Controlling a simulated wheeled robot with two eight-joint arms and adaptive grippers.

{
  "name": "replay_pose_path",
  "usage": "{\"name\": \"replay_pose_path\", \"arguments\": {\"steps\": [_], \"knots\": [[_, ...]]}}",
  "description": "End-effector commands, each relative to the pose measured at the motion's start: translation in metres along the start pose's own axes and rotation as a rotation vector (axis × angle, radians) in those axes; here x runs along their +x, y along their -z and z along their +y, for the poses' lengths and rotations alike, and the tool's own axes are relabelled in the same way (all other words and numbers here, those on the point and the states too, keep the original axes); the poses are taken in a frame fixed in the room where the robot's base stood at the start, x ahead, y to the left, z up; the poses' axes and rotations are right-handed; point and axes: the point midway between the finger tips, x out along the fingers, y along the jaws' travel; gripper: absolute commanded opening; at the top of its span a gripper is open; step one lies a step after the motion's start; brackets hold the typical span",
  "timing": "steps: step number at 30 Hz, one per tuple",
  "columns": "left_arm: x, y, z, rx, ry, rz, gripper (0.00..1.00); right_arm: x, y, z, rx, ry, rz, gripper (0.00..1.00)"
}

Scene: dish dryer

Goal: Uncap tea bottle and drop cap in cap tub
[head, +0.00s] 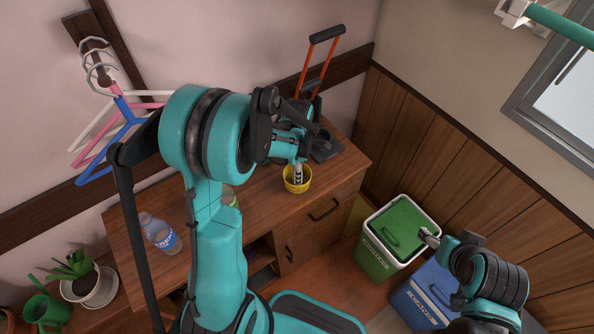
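A small yellow tub (297,186), which looks like the cap tub, stands on the wooden cabinet near its front right part. My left gripper (298,174) points down at the tub's mouth, its fingertips at or just inside the rim. Its fingers look close together; I cannot see whether a cap is between them. A green-and-pale object (230,196), perhaps the tea bottle, shows beside my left arm, which hides most of it; its top cannot be made out. My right gripper (428,237) is over the green cooler's right edge, too small to read.
A clear bottle with a blue label (162,234) stands on the cabinet (342,182) at left. A dark object (325,148) lies behind the tub. Hangers (112,135) and a potted plant (92,285) are at left.

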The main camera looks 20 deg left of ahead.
Motion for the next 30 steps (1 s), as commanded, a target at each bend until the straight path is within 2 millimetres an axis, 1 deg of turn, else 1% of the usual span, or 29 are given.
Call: {"name": "replay_pose_path", "arguments": {"steps": [21, 23, 26, 30], "knots": [[-0.001, 0.000, 0.000, 0.000, 0.000, 0.000, 0.50, -0.001, 0.000, 0.000, 0.000, 0.000, 0.000, 0.71], [-0.004, 0.000, 0.000, 0.000, 0.000, 0.000, 0.50, -0.002, 0.002, 0.000, 0.000, 0.000, 0.000, 0.71], [-0.015, 0.000, 0.000, 0.000, 0.000, 0.000, 0.50, -0.009, 0.007, 0.000, 0.000, 0.000, 0.000, 0.71], [-0.038, 0.000, -0.001, 0.000, 0.000, 0.000, 0.50, -0.023, 0.017, 0.000, 0.000, 0.000, 0.000, 0.71]]}}
